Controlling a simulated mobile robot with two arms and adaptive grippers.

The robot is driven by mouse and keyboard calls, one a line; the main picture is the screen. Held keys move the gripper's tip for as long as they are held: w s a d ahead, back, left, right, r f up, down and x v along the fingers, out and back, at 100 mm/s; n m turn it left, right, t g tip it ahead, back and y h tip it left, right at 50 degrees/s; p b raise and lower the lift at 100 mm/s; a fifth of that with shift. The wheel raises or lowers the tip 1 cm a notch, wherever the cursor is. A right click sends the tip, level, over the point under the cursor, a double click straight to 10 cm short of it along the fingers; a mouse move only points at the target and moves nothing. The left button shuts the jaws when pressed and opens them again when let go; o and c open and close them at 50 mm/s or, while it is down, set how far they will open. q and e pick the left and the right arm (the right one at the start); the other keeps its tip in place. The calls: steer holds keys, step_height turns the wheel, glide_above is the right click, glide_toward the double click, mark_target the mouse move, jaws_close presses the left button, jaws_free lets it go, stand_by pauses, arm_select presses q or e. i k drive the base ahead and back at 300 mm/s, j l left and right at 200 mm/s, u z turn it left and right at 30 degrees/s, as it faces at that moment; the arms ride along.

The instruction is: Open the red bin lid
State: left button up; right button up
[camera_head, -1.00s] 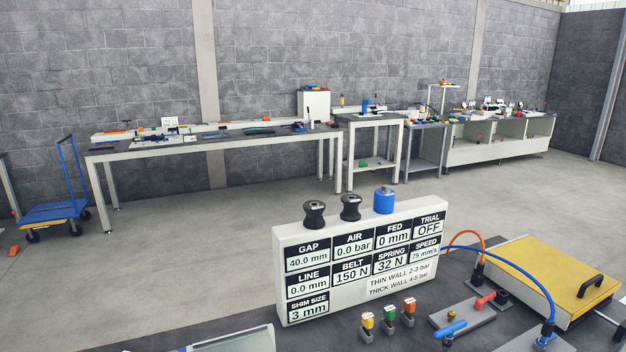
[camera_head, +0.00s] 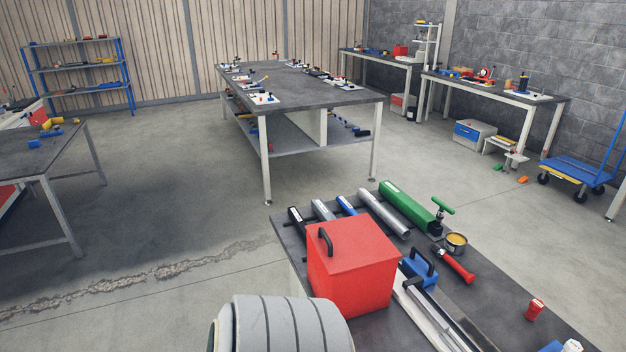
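The red bin (camera_head: 365,282) is a box standing on the near dark workbench, at its left edge, in the head view. Its red lid (camera_head: 350,240) lies flat on top and looks shut. A black handle (camera_head: 325,241) stands up at the lid's left side. A grey rounded arm part of mine shows at the bottom, just below and left of the bin. Neither gripper is in view.
Behind the bin lie several tubes and a green box (camera_head: 408,205). To its right are a blue clamp-like piece (camera_head: 418,271), a yellow-filled cup (camera_head: 456,242) and a red-handled tool (camera_head: 455,264). Open floor lies left of the bench, with a large table (camera_head: 300,90) beyond.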

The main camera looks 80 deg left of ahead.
mark_target(353, 243)
steer(key=u, duration=2.1)
